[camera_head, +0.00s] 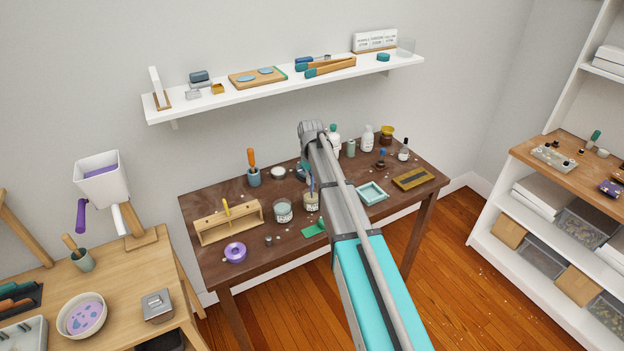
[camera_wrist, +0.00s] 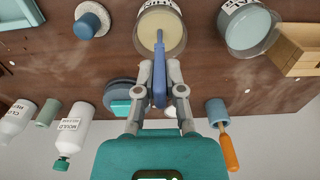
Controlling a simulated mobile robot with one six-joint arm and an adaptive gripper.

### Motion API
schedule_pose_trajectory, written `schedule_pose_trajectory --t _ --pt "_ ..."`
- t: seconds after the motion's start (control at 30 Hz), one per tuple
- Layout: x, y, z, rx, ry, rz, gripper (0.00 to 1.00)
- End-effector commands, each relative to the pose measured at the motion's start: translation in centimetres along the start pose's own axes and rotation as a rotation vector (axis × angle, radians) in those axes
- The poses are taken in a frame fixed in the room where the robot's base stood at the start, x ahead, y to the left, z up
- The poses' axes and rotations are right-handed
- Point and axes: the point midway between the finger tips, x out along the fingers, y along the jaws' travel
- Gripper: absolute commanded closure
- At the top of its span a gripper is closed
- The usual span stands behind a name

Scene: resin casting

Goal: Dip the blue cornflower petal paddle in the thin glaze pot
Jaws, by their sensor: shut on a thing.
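My gripper (camera_wrist: 159,75) is shut on a blue paddle (camera_wrist: 159,88), held upright between the fingertips. In the wrist view its thin far end overlaps the opening of a glass pot of cream liquid (camera_wrist: 172,30). I cannot tell whether the tip touches the liquid. In the head view this pot (camera_head: 312,202) stands mid-table, with the paddle (camera_head: 312,184) over it; my arm hides most of the gripper. A second glass pot with grey-blue liquid (camera_wrist: 249,28) stands beside it, to its left in the head view (camera_head: 283,212). The pot labels are cut off or hard to read.
A wooden rack (camera_head: 228,226) and a purple ring-shaped item (camera_head: 235,252) are on the table's left. A blue cup with an orange-handled tool (camera_head: 253,175) stands behind. Bottles (camera_head: 367,137) line the back. A teal tray (camera_head: 371,193) is right of my arm.

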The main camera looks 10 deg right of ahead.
Motion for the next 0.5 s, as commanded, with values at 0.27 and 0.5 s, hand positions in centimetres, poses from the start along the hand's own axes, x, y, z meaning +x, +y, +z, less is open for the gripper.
schedule_pose_trajectory --t 0.27,0.5 --pt "0.00 0.02 0.00 0.000 0.000 0.000 1.00" --pt "-0.60 0.03 0.01 0.000 0.000 0.000 1.00"
